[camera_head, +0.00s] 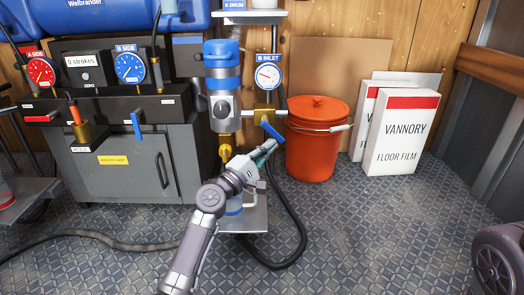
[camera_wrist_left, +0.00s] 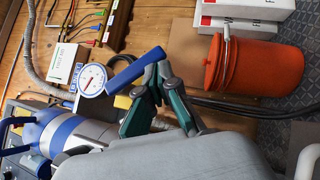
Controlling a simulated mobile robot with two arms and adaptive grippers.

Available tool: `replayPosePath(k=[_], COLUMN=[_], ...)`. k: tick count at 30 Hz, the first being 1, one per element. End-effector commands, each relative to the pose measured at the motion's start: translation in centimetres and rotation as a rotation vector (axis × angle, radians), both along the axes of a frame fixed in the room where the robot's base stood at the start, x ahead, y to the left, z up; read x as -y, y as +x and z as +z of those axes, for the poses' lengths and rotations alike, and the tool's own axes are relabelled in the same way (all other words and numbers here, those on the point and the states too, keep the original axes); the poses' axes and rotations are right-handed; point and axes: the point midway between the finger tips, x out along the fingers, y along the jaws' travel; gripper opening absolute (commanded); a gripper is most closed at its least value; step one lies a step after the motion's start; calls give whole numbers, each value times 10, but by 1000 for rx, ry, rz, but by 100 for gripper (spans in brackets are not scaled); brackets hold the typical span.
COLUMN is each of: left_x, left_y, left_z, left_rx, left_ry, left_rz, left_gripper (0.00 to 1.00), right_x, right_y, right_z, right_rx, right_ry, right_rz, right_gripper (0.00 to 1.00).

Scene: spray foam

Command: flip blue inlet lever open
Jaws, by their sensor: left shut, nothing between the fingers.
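The blue inlet lever (camera_head: 271,132) is a short blue bar below the B INLET gauge (camera_head: 268,75), by the brass valve fitting (camera_head: 262,112). It slants down to the right in the head view. In the left wrist view the lever (camera_wrist_left: 138,70) is a blue bar just left of the fingertips. My left gripper (camera_head: 271,144) has green and dark fingers, shut and empty. Its tips (camera_wrist_left: 160,60) are right at the lever's end, seemingly touching or very close; I cannot tell which. My right gripper is not in view.
An orange lidded bucket (camera_head: 312,150) stands close right of the lever. A blue and silver pump (camera_head: 222,85) stands left of it. A black hose (camera_head: 300,225) loops below. White floor film boxes (camera_head: 402,130) stand further right. The front right floor is mostly clear.

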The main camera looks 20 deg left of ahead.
Motion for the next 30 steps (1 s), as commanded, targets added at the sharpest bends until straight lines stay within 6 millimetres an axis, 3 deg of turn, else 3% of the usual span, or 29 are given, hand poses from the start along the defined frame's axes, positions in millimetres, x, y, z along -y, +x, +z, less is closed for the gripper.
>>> replayPosePath(k=[15,30], left_x=[25,36], left_y=[7,10], left_z=[12,22], left_rx=[0,1], left_ry=[0,1], left_rz=[-1,-1], left_gripper=[0,0], right_x=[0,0], right_y=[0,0], right_z=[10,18], right_rx=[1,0], right_ry=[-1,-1], right_rz=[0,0], right_gripper=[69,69])
